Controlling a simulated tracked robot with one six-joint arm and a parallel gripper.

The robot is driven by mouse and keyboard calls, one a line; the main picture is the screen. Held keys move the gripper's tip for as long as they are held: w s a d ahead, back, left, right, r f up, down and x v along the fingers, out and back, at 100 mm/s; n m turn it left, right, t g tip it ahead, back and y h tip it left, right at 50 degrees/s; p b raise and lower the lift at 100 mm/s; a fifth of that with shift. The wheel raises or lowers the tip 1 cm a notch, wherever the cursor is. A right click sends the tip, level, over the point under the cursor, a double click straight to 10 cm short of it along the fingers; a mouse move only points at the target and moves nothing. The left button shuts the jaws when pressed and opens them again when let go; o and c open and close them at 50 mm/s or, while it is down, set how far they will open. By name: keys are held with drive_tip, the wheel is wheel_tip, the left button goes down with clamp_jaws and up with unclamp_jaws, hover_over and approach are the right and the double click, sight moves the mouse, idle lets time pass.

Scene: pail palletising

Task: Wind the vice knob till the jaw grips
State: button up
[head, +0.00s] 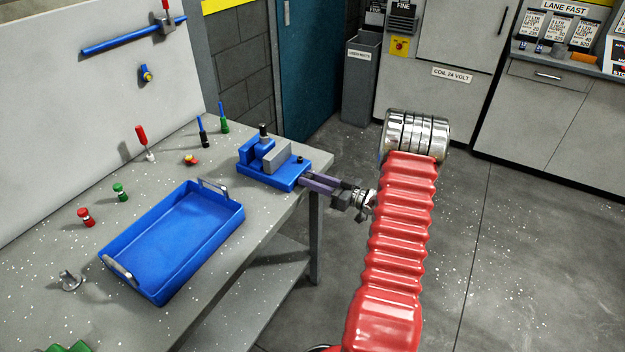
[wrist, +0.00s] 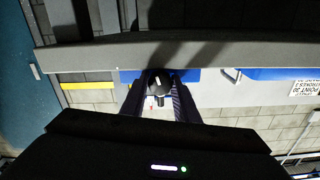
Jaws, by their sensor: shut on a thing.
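The blue vice (head: 264,178) sits at the near right corner of the grey workbench. It has a blue upright block (head: 253,150) and a grey jaw block (head: 279,156). A dark-topped part (head: 263,131) stands upright between them; I cannot tell whether the jaw touches it. My gripper (head: 309,184) reaches in level from the right, at the vice's front end. In the wrist view its two fingers (wrist: 160,88) are shut on the round dark knob (wrist: 157,80), one on each side. In the head view the fingers hide the knob.
A blue tray (head: 238,222) with metal handles stands left of the vice. The floor (head: 500,240) right of the bench is clear up to grey cabinets.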

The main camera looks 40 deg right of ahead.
drive_tip(key=shift+d+m, duration=0.15)
drive_tip(key=shift+m, duration=0.25)
drive_tip(key=o, duration=0.9)
drive_tip(key=v, duration=1.3)
drive_tip(key=shift+s, duration=0.4)
